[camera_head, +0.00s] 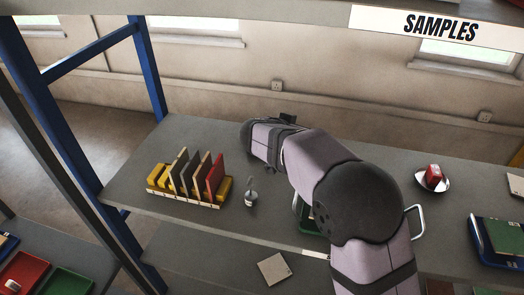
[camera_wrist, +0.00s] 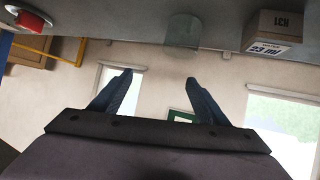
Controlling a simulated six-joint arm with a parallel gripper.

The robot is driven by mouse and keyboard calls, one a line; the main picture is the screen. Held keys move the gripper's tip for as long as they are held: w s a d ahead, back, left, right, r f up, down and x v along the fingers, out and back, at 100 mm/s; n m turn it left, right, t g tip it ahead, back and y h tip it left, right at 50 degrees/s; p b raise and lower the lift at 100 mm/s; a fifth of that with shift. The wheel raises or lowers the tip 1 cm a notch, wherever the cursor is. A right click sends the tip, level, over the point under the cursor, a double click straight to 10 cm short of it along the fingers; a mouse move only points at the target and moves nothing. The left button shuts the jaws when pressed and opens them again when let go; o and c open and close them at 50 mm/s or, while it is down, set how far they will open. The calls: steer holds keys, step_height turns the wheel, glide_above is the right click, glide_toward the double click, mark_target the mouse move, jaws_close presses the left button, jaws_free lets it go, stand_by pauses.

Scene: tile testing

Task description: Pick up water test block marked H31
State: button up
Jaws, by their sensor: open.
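A block (camera_wrist: 272,32) with a brown top part and a white band reading "WATER" and what looks like "23 ml" shows at the upper right of the wrist view. A marking that appears to read H31, turned over, is on its brown face. My gripper (camera_wrist: 160,78) is open and empty in the wrist view, its two dark fingers apart. The block is beyond the fingers and to their right, not touched. In the head view my arm reaches over the shelf, and I cannot make out the block or the fingertips there.
In the wrist view a clear glass (camera_wrist: 183,31) stands left of the block.

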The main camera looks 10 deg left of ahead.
steer(key=w+a+f+n+y+b, duration=0.1)
steer(key=a, duration=0.4)
steer(key=a+f+n+t+y+b, duration=0.1)
steer(key=a, duration=0.4)
steer(key=w+a+f+t+y, duration=0.1)
steer(key=a, duration=0.3)
steer(key=shift+w+a+n+y+b, duration=0.35)
steer(key=shift+a+n+y+b, duration=0.05)
steer(key=shift+d+f+p, duration=0.1)
steer(key=shift+f+p, duration=1)
steer(key=shift+f, duration=1.15)
step_height(320, 180, down, 2)
steer(key=shift+f+p, duration=0.15)
steer(key=shift+p, duration=0.5)
steer(key=shift+p+x, duration=0.4)
steer(key=shift+x, duration=0.45)
steer(key=shift+w+f, duration=0.3)
steer(key=shift+w, duration=0.25)
steer(key=shift+r, duration=0.1)
steer(key=c, duration=1.4)
